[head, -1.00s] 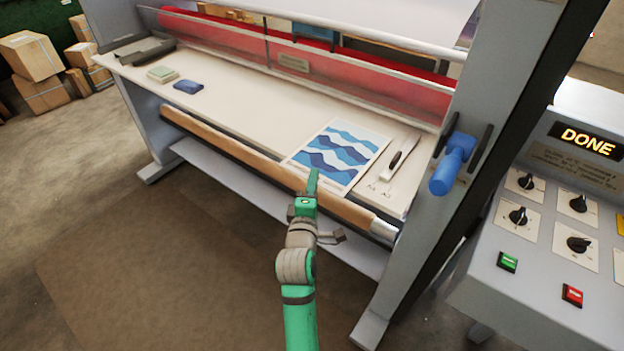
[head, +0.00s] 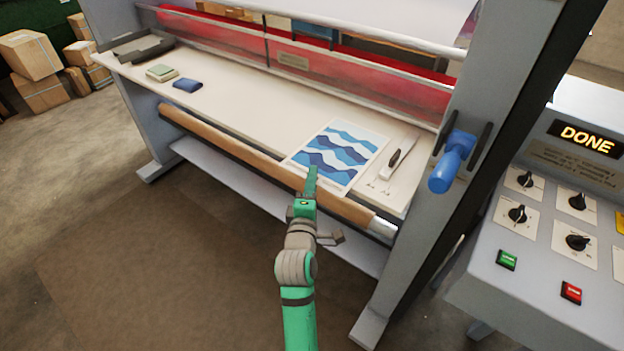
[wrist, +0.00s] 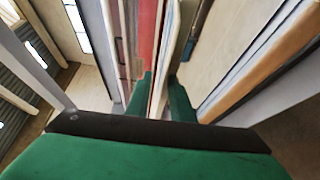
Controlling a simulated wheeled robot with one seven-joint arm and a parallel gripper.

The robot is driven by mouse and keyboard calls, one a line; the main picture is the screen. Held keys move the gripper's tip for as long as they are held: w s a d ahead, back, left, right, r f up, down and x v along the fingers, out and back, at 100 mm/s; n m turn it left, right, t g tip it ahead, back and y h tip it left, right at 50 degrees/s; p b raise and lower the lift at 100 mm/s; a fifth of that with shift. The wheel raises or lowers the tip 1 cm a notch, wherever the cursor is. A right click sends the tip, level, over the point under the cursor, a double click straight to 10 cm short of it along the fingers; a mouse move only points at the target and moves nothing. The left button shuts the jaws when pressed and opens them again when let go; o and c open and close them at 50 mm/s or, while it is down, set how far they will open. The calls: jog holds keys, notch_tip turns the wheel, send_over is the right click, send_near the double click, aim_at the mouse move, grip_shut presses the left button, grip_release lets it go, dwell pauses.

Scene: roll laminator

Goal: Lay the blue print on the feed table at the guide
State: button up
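The blue print (head: 340,155), a white sheet with blue waves, is over the right part of the cream feed table (head: 245,108). Its near edge reaches the table's front edge. My gripper (head: 312,182) is at that near edge. In the wrist view its two green fingers (wrist: 161,97) stand on either side of the print's thin edge (wrist: 168,50), shut on it. I cannot tell whether the print touches the table or is just above it.
A blue cloth (head: 187,86) and a pale green stack (head: 162,73) lie at the table's left. A brown roll (head: 250,160) runs along the front. A blue crank handle (head: 452,162) is on the right upright. The control panel display (head: 587,138) reads DONE. The table's middle is clear.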

jog(key=s+a, duration=0.2)
jog(key=s, duration=0.9)
jog(key=s+f+m+g+y, duration=0.1)
jog(key=s+f+m+y, duration=0.2)
jog(key=s+f+m, duration=0.8)
jog(key=s+d+f+m, duration=0.1)
jog(key=s+m, duration=0.1)
jog(key=s, duration=1)
jog(key=s+d+f+m+g, duration=0.1)
jog(key=s+m, duration=0.2)
jog(key=s, duration=1)
jog(key=shift+s+f, duration=0.25)
jog(key=shift+f, duration=0.05)
